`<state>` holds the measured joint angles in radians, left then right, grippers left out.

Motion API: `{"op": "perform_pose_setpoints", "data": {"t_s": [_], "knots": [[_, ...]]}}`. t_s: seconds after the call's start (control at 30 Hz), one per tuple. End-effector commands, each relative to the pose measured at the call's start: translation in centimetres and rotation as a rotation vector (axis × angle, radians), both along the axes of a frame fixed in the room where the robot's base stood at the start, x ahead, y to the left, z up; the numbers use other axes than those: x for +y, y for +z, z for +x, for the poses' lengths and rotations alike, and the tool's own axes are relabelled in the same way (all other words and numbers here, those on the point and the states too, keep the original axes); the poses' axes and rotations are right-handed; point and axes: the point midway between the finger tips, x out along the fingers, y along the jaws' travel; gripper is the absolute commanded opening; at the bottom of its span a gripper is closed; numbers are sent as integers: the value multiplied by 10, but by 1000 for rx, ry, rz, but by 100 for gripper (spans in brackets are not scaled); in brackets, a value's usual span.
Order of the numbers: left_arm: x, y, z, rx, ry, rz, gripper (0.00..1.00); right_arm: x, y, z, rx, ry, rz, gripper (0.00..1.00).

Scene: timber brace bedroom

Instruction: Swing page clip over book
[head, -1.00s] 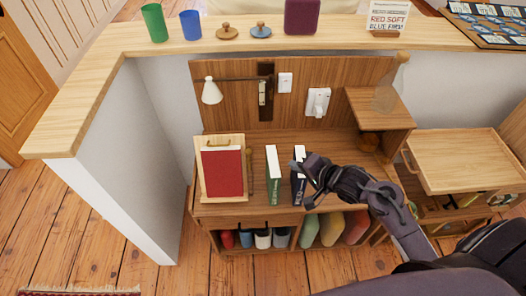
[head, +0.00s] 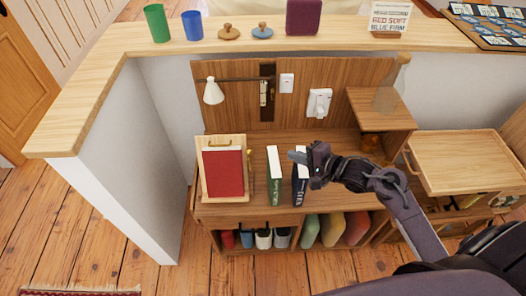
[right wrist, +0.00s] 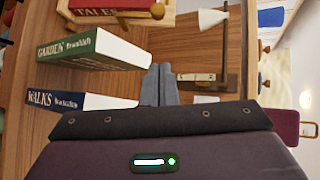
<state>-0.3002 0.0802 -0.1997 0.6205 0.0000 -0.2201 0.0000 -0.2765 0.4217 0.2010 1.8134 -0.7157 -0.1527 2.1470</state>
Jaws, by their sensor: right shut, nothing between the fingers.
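A red book (head: 223,174) rests on a tilted wooden stand (head: 200,190) at the left of the desk. A thin brass piece (head: 250,182), apparently the page clip, stands at the stand's right edge, beside the book rather than across it. In the right wrist view a brass knob (right wrist: 157,11) shows next to the red book (right wrist: 112,5), which is cut by the top edge. My right gripper (head: 292,156) is shut and empty. Its fingers point left above the upright books, right of the stand. They also show in the wrist view (right wrist: 158,86). My left gripper is out of view.
A green book (head: 274,176) and a dark blue book (head: 300,182) stand upright between the stand and my right arm. A white lamp (head: 213,92) hangs behind the stand. A small raised shelf (head: 380,108) is at the right. Bare desk lies behind the books.

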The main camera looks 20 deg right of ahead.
Motion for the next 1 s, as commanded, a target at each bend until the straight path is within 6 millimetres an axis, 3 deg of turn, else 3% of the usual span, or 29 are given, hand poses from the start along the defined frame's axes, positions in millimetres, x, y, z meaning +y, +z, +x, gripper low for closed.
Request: {"op": "perform_pose_setpoints", "data": {"t_s": [0.37, 0.63, 1.0], "knots": [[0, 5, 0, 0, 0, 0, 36, 36, -30, 65, -1, 0, 0, 0], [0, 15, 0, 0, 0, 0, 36, 69, -36, 73, 0, 0, 0, 0], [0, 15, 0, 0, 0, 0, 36, 75, -38, 74, -1, 0, -2, 0]]}}
